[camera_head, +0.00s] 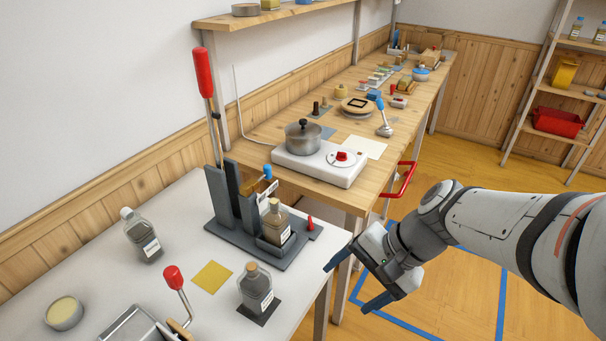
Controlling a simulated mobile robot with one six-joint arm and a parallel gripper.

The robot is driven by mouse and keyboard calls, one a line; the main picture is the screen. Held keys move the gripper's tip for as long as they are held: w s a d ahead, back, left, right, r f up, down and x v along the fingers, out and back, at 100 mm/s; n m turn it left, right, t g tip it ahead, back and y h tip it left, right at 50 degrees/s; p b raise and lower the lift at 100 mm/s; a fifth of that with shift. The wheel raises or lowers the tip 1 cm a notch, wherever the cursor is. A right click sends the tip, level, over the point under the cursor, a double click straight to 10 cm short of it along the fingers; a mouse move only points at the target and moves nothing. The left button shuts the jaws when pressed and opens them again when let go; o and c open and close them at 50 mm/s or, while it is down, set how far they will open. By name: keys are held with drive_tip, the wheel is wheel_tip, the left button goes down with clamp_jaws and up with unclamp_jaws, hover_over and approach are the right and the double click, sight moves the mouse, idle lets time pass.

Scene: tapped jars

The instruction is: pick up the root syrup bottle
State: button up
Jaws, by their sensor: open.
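Three bottles with pale labels are near me, and the labels are too small to read, so I cannot tell which is the root syrup bottle. One grey bottle (256,291) with a brown stopper stands upright on a dark square mat at the front of the white table. Another stoppered bottle (276,226) stands in the grey lever stand.
The lever stand (222,210) with a tall red-handled lever rises behind the front bottle. A shorter red-knobbed lever (173,278) stands left of it. A yellow square (212,276) lies flat between. A wooden bench (262,128) holds a hotplate and pot (303,137).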

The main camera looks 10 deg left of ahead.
drive_tip(key=w+a+f+m+y+b, duration=0.5)
drive_tip(key=a+m+y, duration=0.15)
drive_tip(key=a, duration=0.25)
drive_tip(key=m+t+y+b, duration=0.4)
drive_tip(key=m+t+b, duration=0.25)
drive_tip(key=m, duration=0.35)
approach(286, 229)
drive_tip(key=shift+t+h, duration=0.25)
drive_tip(key=shift+t, duration=0.2)
drive_tip(key=x, duration=0.5)
drive_tip(key=shift+s+a+r+p, duration=0.1)
drive_tip(key=shift+s+a+p, duration=0.1)
drive_tip(key=shift+p, duration=0.15)
drive_tip(key=shift+w+a+m, duration=0.2)
drive_tip(key=shift+a+m, duration=0.05)
drive_tip(key=x, duration=0.7)
drive_tip(key=shift+s+a+b, duration=0.1)
drive_tip(key=shift+s+b, duration=0.05)
drive_tip(key=shift+b, duration=0.2)
